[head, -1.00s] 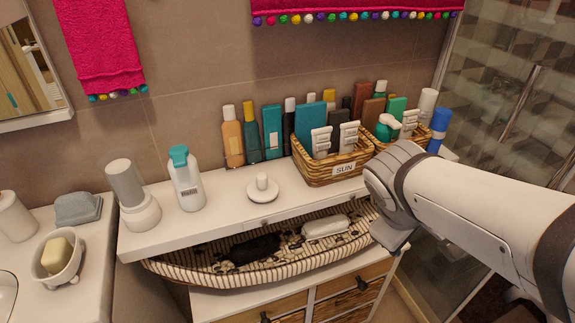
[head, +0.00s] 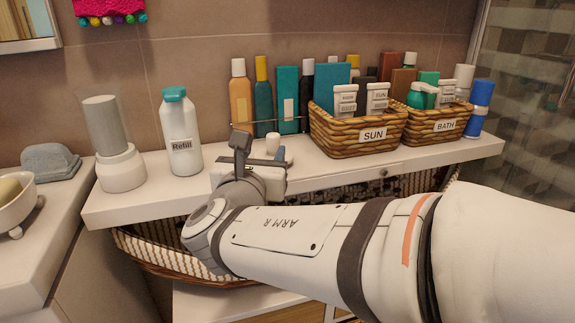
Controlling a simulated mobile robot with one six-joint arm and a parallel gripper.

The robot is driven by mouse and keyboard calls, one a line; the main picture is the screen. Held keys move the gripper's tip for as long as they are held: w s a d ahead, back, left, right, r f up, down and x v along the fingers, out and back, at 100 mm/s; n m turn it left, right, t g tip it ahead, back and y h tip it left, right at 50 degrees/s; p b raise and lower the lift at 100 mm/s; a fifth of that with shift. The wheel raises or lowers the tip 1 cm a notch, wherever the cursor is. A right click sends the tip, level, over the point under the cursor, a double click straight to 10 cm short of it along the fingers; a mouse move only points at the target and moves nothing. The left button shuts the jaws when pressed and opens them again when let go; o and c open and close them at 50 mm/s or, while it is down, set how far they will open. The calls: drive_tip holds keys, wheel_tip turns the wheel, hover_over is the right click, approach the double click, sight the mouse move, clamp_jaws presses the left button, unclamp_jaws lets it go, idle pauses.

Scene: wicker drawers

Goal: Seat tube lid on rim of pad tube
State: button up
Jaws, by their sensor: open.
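My gripper (head: 261,148) is open above the front middle of the white shelf, its dark fingers pointing away toward the back. The white knob (head: 273,142) of what appears to be the tube lid shows between the fingers; whether they touch it cannot be told. The lid's disc is hidden behind my gripper. A grey cylinder (head: 104,125), apparently the pad tube, stands upright in a rounded white base (head: 121,169) at the shelf's left end. I cannot make out an open rim on its pale top.
A white Refill bottle (head: 181,136) with a teal cap stands between the cylinder and my gripper. The SUN basket (head: 345,141) and BATH basket (head: 424,130) fill the right, with several bottles behind. A striped wicker drawer (head: 150,254) juts out below the shelf.

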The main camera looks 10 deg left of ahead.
sight(272, 140)
drive_tip(key=w, duration=0.2)
drive_tip(key=w+b, duration=0.1)
drive_tip(key=w, duration=0.1)
drive_tip(key=w+b, duration=0.1)
drive_tip(key=w, duration=0.1)
drive_tip(key=shift+w+d+r, duration=0.1)
drive_tip(key=shift+w+r, duration=0.2)
drive_tip(key=shift+w, duration=0.05)
drive_tip(key=c, duration=1)
